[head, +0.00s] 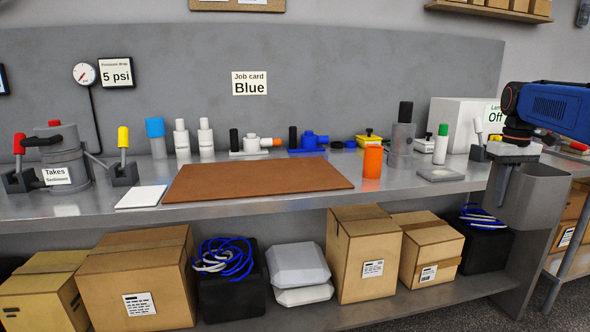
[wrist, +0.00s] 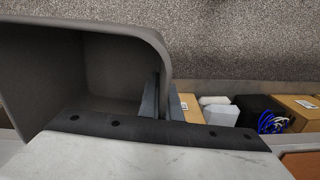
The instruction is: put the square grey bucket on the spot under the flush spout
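The square grey bucket (head: 532,197) hangs upright at the right, in front of the bench's front edge and clear of the floor. My gripper (head: 502,184) is at its left rim. In the wrist view the bucket (wrist: 40,75) opens at the left, looks empty, and my gripper (wrist: 163,102) has one finger inside and one outside its wall, closed on it. I cannot pick out the flush spout for certain.
The bench (head: 400,200) holds an orange cup (head: 372,162), a grey cylinder (head: 401,145), a green-capped bottle (head: 441,145) and a brown mat (head: 255,180). A grey filter housing (head: 60,150) stands at the left.

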